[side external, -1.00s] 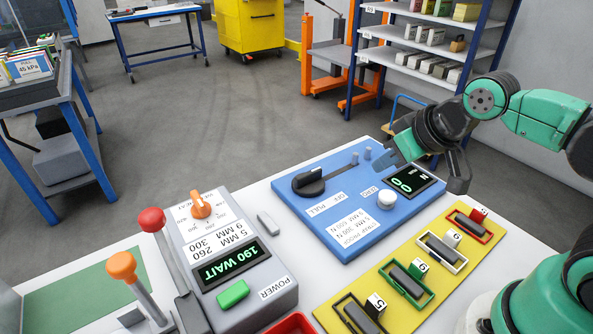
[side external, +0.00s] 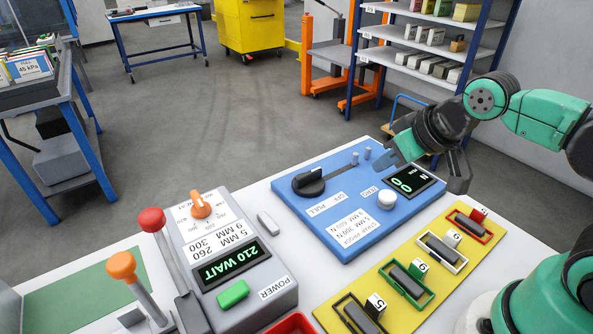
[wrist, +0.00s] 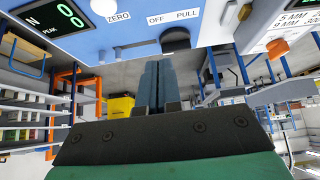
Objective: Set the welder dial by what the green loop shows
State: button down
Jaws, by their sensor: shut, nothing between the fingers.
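The welder (side external: 285,292) is a grey box at the lower left of the side view, with an orange dial (side external: 200,204) on its top. Its display (side external: 232,266) reads 210 WAIT, upside down. The dial also shows at the upper right of the wrist view (wrist: 278,48). The green loop (side external: 428,296) lies on the yellow board with a numbered tag that looks like 9 or 6; the orientation is doubtful. My gripper (wrist: 153,85) is shut and empty. In the side view it hangs over the blue tester's back right (side external: 408,150), well right of the dial.
The blue tester (side external: 330,228) carries a black knob, a white button and a display reading 00. The yellow board (side external: 395,318) also holds red, white and black loops. Red-topped (side external: 151,220) and orange-topped (side external: 121,266) levers stand left of the welder. Shelves stand behind.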

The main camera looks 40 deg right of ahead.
jog(key=c, duration=1)
grip_release()
jog(key=shift+w+a+r, duration=0.1)
jog(key=o, duration=0.9)
jog(key=w+a+r+n, duration=0.1)
jog(key=w+a+r+n+g, duration=0.1)
jog(key=w+a+r+n+y, duration=0.1)
jog(key=w, duration=0.1)
jog(key=shift+n, duration=0.3)
jog(key=n+g+y, duration=0.3)
jog(key=n+g, duration=0.3)
jog(key=n, duration=0.8)
send_over(198, 197)
jog(key=d, duration=0.3)
notch_tip(198, 197, down, 4)
jog(key=shift+a+f, duration=0.45)
jog(key=shift+f, duration=0.1)
jog(key=x, duration=0.4)
jog(key=shift+a+f, duration=0.2)
jog(key=shift+f, duration=0.15)
